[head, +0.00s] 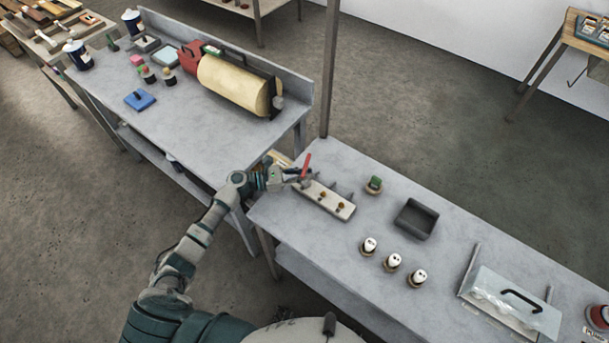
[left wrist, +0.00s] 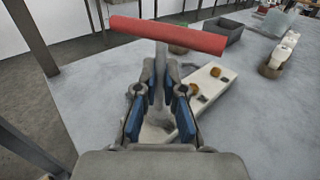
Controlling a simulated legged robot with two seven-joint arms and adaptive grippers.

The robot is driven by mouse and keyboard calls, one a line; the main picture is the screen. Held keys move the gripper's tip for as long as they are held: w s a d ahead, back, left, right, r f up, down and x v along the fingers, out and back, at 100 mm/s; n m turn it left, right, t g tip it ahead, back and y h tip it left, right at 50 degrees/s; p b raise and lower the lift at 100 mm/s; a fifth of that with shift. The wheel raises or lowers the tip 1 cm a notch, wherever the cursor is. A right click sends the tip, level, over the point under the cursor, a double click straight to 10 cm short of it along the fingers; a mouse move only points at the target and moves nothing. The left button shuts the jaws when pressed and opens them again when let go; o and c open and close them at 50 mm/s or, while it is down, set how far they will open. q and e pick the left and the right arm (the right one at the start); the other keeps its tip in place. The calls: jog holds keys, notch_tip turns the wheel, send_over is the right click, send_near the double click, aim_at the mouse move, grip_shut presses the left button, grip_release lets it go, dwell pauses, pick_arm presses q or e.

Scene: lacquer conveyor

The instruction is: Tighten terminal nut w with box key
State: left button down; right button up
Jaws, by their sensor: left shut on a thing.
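My left gripper (head: 290,180) is at the left end of a pale terminal block (head: 340,208) on the near grey table. It is shut on the grey shaft of a box key with a red bar handle (head: 306,165). In the left wrist view the red handle (left wrist: 168,34) lies across the top, and the shaft stands between the blue-padded fingers (left wrist: 160,90). Brass-coloured terminal nuts (left wrist: 215,72) show on the block to the right of the fingers. The key's lower end and any nut under it are hidden by the gripper. My right gripper is not in view.
A dark open tray (head: 416,219), a small green-topped item (head: 374,184) and several white-topped pieces (head: 393,262) stand on the same table. A clear-lidded box (head: 510,302) is at right. A post (head: 330,70) rises behind. Free tabletop lies in front of the block.

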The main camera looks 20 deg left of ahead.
pick_arm(q)
jog(key=shift+w+f+m+g+h+b, duration=0.1)
jog(key=shift+m+g+h+b, duration=0.3)
jog(key=shift+m+g+b, duration=0.35)
jog(key=shift+g+b, duration=0.3)
jog(key=shift+g, duration=0.05)
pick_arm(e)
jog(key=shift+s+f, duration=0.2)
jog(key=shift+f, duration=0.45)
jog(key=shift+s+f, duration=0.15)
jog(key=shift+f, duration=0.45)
pick_arm(q)
jog(key=shift+m+g+b, duration=0.25)
jog(key=shift+g+b, duration=0.05)
jog(key=shift+b, duration=0.2)
jog(key=shift+m+g+h+b, duration=0.5)
jog(key=shift+m+g+b, duration=0.4)
jog(key=shift+g+b, duration=0.5)
jog(key=shift+m+g+b, duration=0.3)
jog(key=shift+g+b, duration=0.05)
jog(key=shift+g, duration=0.05)
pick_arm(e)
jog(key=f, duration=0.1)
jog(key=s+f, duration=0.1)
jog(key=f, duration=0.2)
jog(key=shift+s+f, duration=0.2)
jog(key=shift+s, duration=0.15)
